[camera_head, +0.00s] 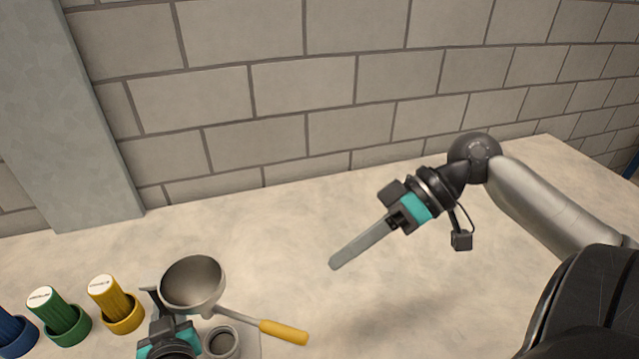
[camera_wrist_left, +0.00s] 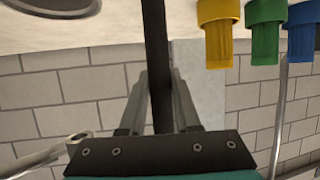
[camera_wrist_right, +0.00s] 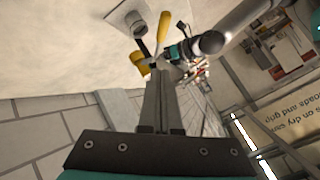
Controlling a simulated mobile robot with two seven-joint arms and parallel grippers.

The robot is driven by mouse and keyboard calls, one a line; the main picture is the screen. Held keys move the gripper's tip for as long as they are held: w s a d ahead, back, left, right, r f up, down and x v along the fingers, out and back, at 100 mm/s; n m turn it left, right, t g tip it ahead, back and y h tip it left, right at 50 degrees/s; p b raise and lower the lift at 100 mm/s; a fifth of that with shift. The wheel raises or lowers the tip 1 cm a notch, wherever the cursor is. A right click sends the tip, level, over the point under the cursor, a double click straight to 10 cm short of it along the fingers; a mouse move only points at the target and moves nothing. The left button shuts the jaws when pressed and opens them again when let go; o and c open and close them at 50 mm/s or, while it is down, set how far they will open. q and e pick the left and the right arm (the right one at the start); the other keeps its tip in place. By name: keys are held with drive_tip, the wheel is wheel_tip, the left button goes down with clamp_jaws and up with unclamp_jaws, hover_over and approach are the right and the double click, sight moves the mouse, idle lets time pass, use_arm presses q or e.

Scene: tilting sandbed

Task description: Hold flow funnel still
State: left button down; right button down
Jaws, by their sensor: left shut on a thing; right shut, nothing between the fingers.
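The grey funnel (camera_head: 193,283) stands at the lower left in the head view, its round bowl opening upward. My left gripper (camera_head: 160,312) is beside it, mostly cut off by the bottom edge. In the left wrist view its fingers (camera_wrist_left: 158,85) are shut on a dark flat bar (camera_wrist_left: 154,35), which seems to be the funnel's handle; the join is hard to see. My right gripper (camera_head: 337,262) is shut and empty above the table, well right of the funnel. Its closed fingers also show in the right wrist view (camera_wrist_right: 161,85).
A yellow handle (camera_head: 284,332) on a metal rod lies right of the funnel. A small grey cup (camera_head: 221,342) stands in front. Yellow (camera_head: 116,305), green (camera_head: 60,318) and blue (camera_head: 14,335) ribbed containers stand at left. The table's (camera_head: 400,310) middle is clear; a block wall (camera_head: 310,90) closes the back.

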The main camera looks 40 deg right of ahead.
drive_tip(key=shift+v, duration=1.15)
drive_tip(key=shift+s, duration=0.1)
use_arm(q)
drive_tip(key=c, duration=0.5)
unclamp_jaws()
drive_tip(key=shift+c, duration=0.2)
